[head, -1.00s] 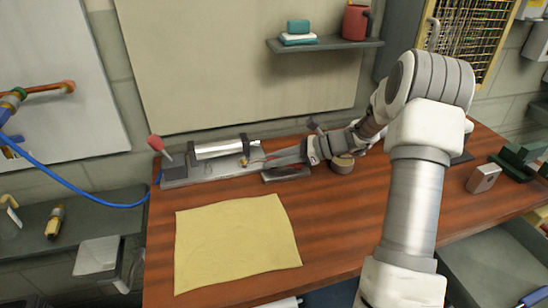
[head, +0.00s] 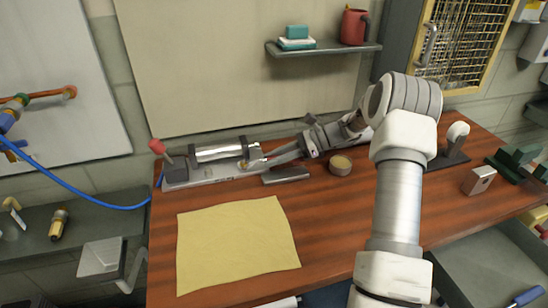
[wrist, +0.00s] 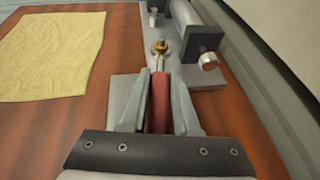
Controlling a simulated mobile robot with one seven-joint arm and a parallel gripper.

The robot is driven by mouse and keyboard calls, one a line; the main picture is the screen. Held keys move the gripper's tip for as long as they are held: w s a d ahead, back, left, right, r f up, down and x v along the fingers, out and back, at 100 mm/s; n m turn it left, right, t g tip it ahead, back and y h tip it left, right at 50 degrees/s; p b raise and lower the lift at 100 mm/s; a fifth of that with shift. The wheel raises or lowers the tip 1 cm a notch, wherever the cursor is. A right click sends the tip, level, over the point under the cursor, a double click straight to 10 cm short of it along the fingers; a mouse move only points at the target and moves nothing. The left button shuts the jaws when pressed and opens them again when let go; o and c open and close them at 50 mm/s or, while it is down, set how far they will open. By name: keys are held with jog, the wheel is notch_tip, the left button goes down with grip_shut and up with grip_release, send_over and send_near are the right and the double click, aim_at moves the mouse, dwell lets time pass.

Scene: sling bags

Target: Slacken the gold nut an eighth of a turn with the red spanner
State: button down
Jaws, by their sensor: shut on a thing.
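My gripper (wrist: 158,100) is shut on the red spanner (wrist: 160,100), whose red handle lies between the two grey fingers in the wrist view. The spanner's metal end points at the gold nut (wrist: 160,46) and lies right up against it in the picture; I cannot tell whether its jaws are around the nut. The nut sits on the grey fixture plate (wrist: 202,75), beside a metal cylinder in dark brackets. In the head view my gripper (head: 272,160) reaches in from the right to the fixture's right end; the spanner and nut are too small there to judge contact.
A flat grey block (head: 286,175) lies just in front of my gripper. A round tin (head: 340,165) stands to its right. A yellow cloth (head: 238,245) covers the front left of the wooden bench. A red-knobbed lever (head: 157,147) stands at the fixture's left end.

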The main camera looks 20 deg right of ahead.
jog(key=shift+w+n+g+p, duration=0.35)
jog(key=shift+w+n+g, duration=0.55)
jog(key=shift+n+g, duration=0.3)
jog(key=shift+s+r, duration=0.1)
jog(key=shift+r, duration=0.05)
jog(key=shift+m+p, duration=0.3)
jog(key=shift+p, duration=0.05)
jog(key=shift+s, duration=0.15)
notch_tip(320, 180, up, 6)
jog(key=p, duration=0.5)
dwell(0.4)
jog(key=shift+t, duration=0.4)
